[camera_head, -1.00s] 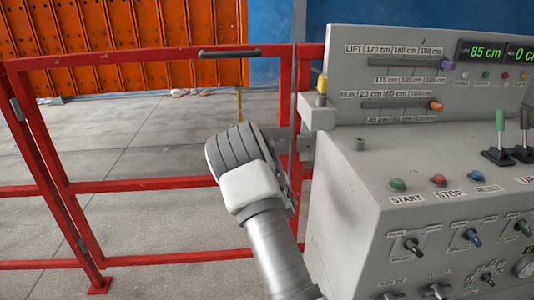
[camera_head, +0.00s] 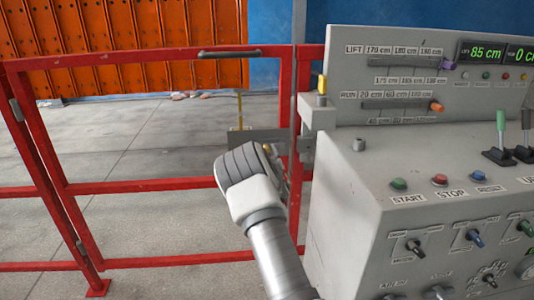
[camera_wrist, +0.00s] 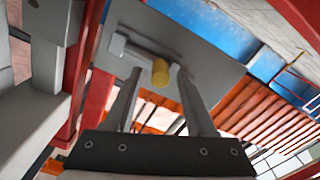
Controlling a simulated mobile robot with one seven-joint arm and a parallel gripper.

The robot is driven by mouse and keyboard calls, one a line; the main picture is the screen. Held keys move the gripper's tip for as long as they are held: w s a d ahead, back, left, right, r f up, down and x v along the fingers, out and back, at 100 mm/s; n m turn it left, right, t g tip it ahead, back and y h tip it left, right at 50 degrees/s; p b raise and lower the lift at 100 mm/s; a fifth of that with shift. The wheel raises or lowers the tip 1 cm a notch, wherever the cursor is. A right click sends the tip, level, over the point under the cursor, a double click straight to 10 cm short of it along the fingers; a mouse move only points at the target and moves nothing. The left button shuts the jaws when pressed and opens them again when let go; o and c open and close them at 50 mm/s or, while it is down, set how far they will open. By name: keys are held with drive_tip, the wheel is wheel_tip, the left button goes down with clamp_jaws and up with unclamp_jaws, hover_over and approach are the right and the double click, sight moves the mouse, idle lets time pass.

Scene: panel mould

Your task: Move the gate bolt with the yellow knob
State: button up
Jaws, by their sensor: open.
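The yellow knob (camera_wrist: 160,72) sits on the grey gate bolt (camera_wrist: 135,50), which lies across a flat grey plate (camera_wrist: 205,65) in the wrist view. My gripper (camera_wrist: 159,80) is open, with one finger to each side of the knob in that view. I cannot tell whether the fingertips reach past the knob or touch it. In the head view the grey plate (camera_head: 258,134) shows on the red gate (camera_head: 170,184), beside the gate post. My wrist stands in front and below it and hides most of my fingers.
The grey control console (camera_head: 345,215) stands close on the right, with buttons and levers. A yellow piece (camera_head: 322,86) sits on its left corner. Red rails run left of my arm. Beyond the gate the concrete floor (camera_head: 150,135) is open, up to an orange wall (camera_head: 120,45).

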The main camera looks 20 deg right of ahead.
clamp_jaws()
idle(1.3)
